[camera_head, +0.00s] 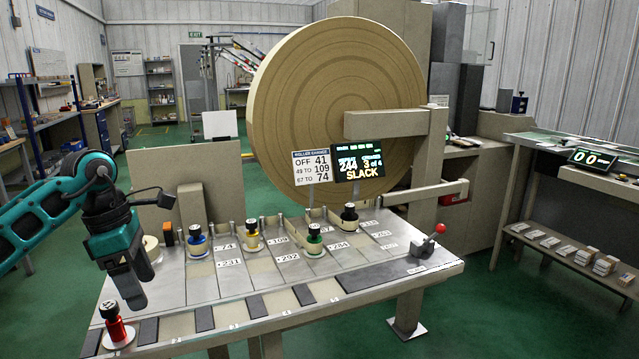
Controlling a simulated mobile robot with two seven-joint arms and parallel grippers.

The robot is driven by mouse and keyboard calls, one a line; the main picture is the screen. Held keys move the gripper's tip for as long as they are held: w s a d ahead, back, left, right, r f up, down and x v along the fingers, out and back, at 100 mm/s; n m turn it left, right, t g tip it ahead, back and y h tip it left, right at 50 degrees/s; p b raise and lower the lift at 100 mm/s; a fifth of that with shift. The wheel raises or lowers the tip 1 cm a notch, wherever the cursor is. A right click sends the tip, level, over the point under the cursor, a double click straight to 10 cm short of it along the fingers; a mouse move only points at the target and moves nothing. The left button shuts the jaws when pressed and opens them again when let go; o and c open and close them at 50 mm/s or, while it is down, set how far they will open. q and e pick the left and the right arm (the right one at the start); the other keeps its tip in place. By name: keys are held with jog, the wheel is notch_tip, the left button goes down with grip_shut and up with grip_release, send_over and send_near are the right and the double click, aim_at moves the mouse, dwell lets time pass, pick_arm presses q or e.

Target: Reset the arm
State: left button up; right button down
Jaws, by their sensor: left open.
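My left gripper (130,290) hangs at the end of my teal left arm, fingers pointing down, over the left end of the grey work table (225,287). No object shows between its fingers. A red roller with a black knob (114,326) stands upright at the table's front left corner, just below and left of the fingertips and apart from them. Blue (197,242), yellow (252,237), green (314,241) and black-and-cream (349,217) knobbed rollers stand upright in the table's slots. My right gripper does not show.
A huge tan disc (335,110) stands behind the table. A display reading "SLACK" (358,162) and a "ROLLER CHANGE" sign (311,167) are in front of it. A red-knobbed lever (430,240) is at the table's right. A side bench (580,172) carries a "00" display. Green floor is clear at left.

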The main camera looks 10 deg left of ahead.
pick_arm(q)
jog(key=s+d+f+n+t+h+p, duration=0.15)
jog(key=d+n+t+h, duration=0.25)
jog(key=d+n+h, duration=0.7)
jog(key=s+d+f+n+t+h, duration=0.2)
jog(key=d+n+t+h, duration=0.3)
jog(key=d, duration=1.1)
jog(key=s+a+f+n+t+y+p, duration=0.1)
jog(key=s+a+f+n+t+y, duration=0.15)
jog(key=f+n+y, duration=0.6)
jog(key=s+a+f+n+t+y, duration=0.1)
jog(key=a+f+n+t+y, duration=0.25)
jog(key=n, duration=1.05)
jog(key=s+a+f+n+g+y, duration=0.3)
jog(key=s+f+n, duration=0.4)
jog(key=s+f, duration=0.3)
jog(key=shift+s+a+f+n+g+y+p, duration=0.15)
jog(key=shift+s+n+g+y+p, duration=0.25)
jog(key=shift+g+y, duration=0.3)
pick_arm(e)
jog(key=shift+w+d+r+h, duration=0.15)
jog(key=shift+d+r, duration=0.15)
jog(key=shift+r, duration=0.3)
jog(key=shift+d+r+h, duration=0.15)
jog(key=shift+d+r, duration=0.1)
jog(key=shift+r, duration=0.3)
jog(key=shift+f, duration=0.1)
